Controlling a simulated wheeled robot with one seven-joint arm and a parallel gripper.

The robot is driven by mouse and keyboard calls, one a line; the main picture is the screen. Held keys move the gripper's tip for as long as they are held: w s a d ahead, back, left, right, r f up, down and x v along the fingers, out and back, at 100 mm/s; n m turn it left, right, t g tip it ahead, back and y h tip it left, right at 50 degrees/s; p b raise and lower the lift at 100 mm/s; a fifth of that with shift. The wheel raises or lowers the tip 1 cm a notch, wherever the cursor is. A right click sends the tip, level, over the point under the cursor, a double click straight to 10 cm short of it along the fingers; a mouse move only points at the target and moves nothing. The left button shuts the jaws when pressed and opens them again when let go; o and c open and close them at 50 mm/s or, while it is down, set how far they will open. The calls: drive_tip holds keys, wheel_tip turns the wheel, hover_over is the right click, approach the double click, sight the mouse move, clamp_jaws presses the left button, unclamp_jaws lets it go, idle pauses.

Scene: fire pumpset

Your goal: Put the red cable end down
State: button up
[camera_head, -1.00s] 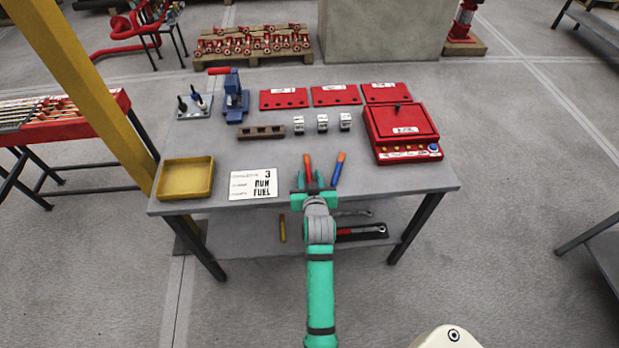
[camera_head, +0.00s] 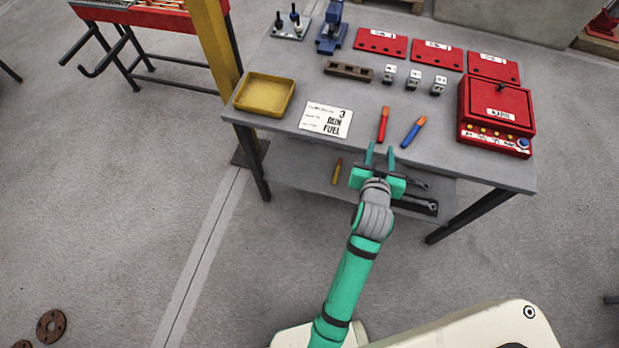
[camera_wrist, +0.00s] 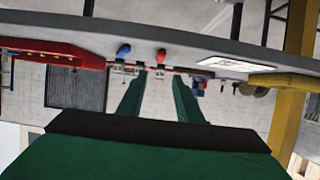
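The red cable end (camera_head: 383,125) lies on the grey table (camera_head: 283,113) near its front edge, right of the white card. It also shows as a red tip (camera_wrist: 161,55) at the table edge in the wrist view. A blue cable end with an orange tip (camera_head: 413,132) lies just right of it, apart from it. My gripper (camera_head: 380,152) is open and empty, in front of the table's front edge and apart from the red cable end. Its two green fingers (camera_wrist: 158,95) stand apart in the wrist view with nothing between them.
A yellow tray (camera_head: 264,96) and a white card (camera_head: 326,120) lie left of the cable ends. A red box (camera_head: 496,112) stands at right. Several small grey blocks and red plates lie behind. A lower shelf (camera_head: 300,170) holds tools. A yellow post (camera_head: 217,45) stands at left.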

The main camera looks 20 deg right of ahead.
drive_tip(key=s+a+f+n+t+y, duration=0.1)
drive_tip(key=s+a+f, duration=0.3)
drive_tip(key=a, duration=0.5)
drive_tip(key=s+a+f+n+t+y, duration=0.1)
drive_tip(key=s+a+f, duration=0.1)
drive_tip(key=s+a, duration=0.5)
drive_tip(key=s+a+r+n+t+y, duration=0.1)
drive_tip(key=s+a+r+n+y, duration=0.1)
drive_tip(key=s+a, duration=0.5)
drive_tip(key=s+a+r+n+t+y, duration=0.1)
drive_tip(key=s+a+r+n+y, duration=0.1)
drive_tip(key=s+a, duration=0.6)
drive_tip(key=shift+s+r+y, duration=0.2)
drive_tip(key=shift+r+y, duration=0.3)
drive_tip(key=shift+r, duration=0.25)
